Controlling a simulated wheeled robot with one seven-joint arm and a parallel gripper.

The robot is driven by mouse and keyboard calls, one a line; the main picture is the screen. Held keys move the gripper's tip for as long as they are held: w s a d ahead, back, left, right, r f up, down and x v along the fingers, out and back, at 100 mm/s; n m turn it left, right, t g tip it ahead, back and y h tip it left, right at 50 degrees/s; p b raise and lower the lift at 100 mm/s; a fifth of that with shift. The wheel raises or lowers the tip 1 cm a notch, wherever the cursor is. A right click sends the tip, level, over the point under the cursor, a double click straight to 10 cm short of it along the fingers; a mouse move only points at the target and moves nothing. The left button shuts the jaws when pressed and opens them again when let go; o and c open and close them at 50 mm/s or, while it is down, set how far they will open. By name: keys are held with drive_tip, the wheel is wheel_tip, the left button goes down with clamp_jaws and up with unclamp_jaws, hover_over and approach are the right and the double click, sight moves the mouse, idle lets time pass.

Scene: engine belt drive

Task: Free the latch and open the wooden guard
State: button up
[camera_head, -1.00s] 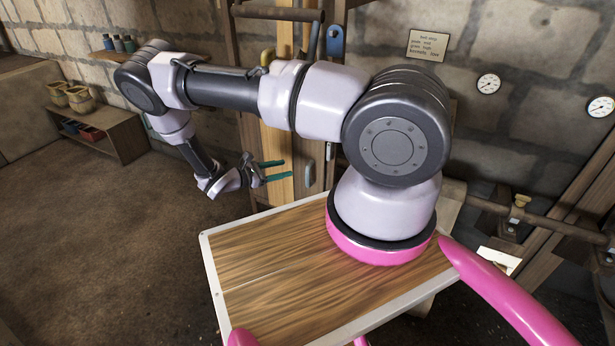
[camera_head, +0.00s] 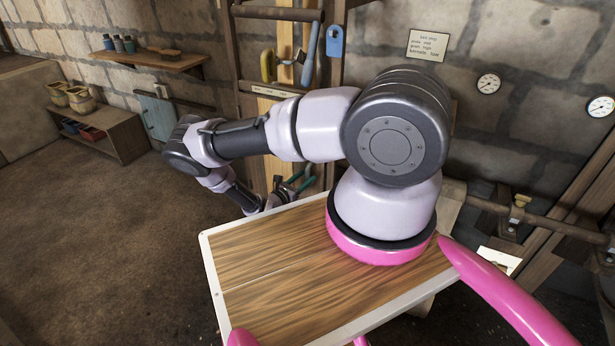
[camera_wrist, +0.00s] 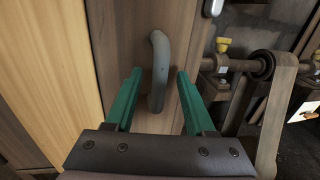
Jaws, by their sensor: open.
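My gripper (camera_wrist: 159,75) is open in the wrist view, with its two green fingers pointing at a brown wooden panel that looks like the guard (camera_wrist: 125,30). A grey upright handle (camera_wrist: 160,65) on the panel stands between the fingers, with a gap showing on each side. Whether the fingertips reach past it is hard to tell. A small grey metal piece, possibly the latch (camera_wrist: 213,7), shows at the top edge, right of the handle. In the head view my gripper (camera_head: 303,181) is at the wooden front beyond the tabletop, and my arm hides much of that front.
A pipe with a yellow-knobbed fitting (camera_wrist: 223,45) and a belt (camera_wrist: 275,115) lie right of the panel. A wood-topped surface (camera_head: 260,265) is close below my arm. A low shelf (camera_head: 120,140) stands at the left; the floor (camera_head: 100,240) there is clear.

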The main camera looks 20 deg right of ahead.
drive_tip(key=shift+x, duration=1)
drive_tip(key=shift+c, duration=0.2)
clamp_jaws()
idle(0.6)
